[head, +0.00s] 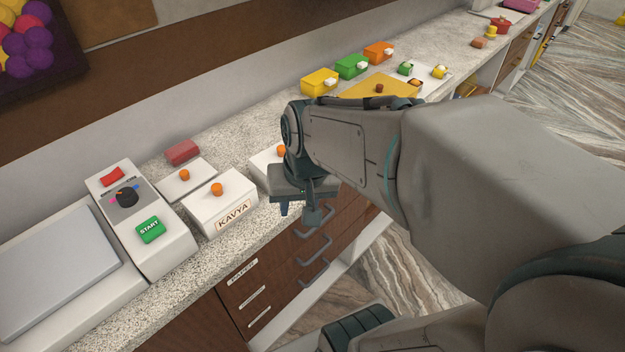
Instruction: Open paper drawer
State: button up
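A brown wooden drawer stack (270,283) sits under the front edge of the counter, with white labels at its left side. The top label looks like PAPER, on the paper drawer (266,262), whose front looks flush with the stack. Grey bar handles stick out from the fronts, the top handle (312,238) just below my gripper. My gripper (298,211) points down at the counter's front edge. Its two fingers look apart, with nothing seen between them. It seems clear of the handle, but the depth between them is hard to judge.
On the counter stand a white box marked KAVYA (222,209), a machine with a green START button (150,229) and a grey-topped unit (55,270). Yellow, green and orange boxes (352,67) stand further back. Floor (425,265) shows right of the drawers. My arm hides part of the counter.

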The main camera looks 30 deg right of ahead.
jog(key=w+d+f+m, duration=0.4)
jog(key=w+d+m, duration=0.2)
jog(key=d, duration=0.1)
jog(key=m, duration=0.5)
send_near(324, 218)
jog(key=shift+g, duration=0.3)
jog(key=f, duration=0.2)
jog(key=w+f, duration=0.1)
jog(key=f, duration=0.4)
jog(key=shift+w+a+f+b, duration=0.1)
jog(key=shift+w+f+b, duration=0.2)
jog(key=shift+w+f, duration=0.05)
grip_shut()
